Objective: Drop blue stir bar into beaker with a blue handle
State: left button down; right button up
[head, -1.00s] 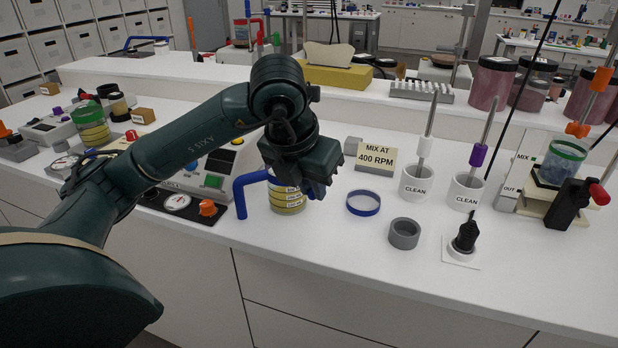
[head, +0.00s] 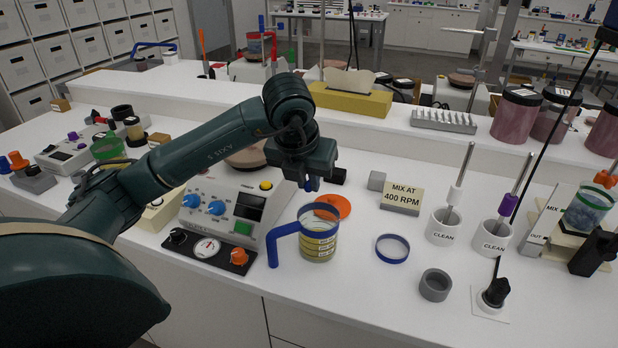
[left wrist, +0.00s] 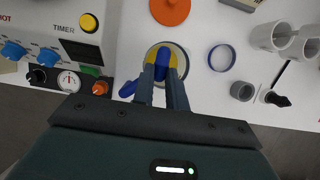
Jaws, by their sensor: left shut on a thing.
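The blue-handled beaker (head: 318,246) stands upright on the bench, with a blue rim and yellow marked bands on its wall. Its handle (head: 281,243) points left, and the beaker also shows in the left wrist view (left wrist: 181,62). My left gripper (head: 312,184) is above and slightly behind the beaker in the head view. In the left wrist view its fingers (left wrist: 164,78) are shut on the blue stir bar (left wrist: 163,58), which overlaps the beaker's mouth from above. The bar is small and dark in the head view. My right gripper is not in view.
An orange disc (head: 332,206) lies behind the beaker. A stirrer hotplate (head: 235,205) stands to its left. A blue ring (head: 392,248) and a grey ring (head: 435,285) lie to its right, before two white "CLEAN" cups (head: 442,228). Bare bench lies between them.

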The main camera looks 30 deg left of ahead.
aim_at(308, 203)
pick_arm(q)
jog(key=shift+d+f+b, duration=0.1)
jog(key=shift+f+b, duration=0.4)
jog(key=shift+f, duration=0.3)
notch_tip(308, 203, down, 4)
jog(key=b, duration=0.2)
jog(key=shift+f+b, duration=0.15)
jog(key=shift+b, duration=0.2)
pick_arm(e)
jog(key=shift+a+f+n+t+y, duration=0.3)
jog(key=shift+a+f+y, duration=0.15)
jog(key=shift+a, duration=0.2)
pick_arm(q)
jog(key=c, duration=1.3)
grip_release()
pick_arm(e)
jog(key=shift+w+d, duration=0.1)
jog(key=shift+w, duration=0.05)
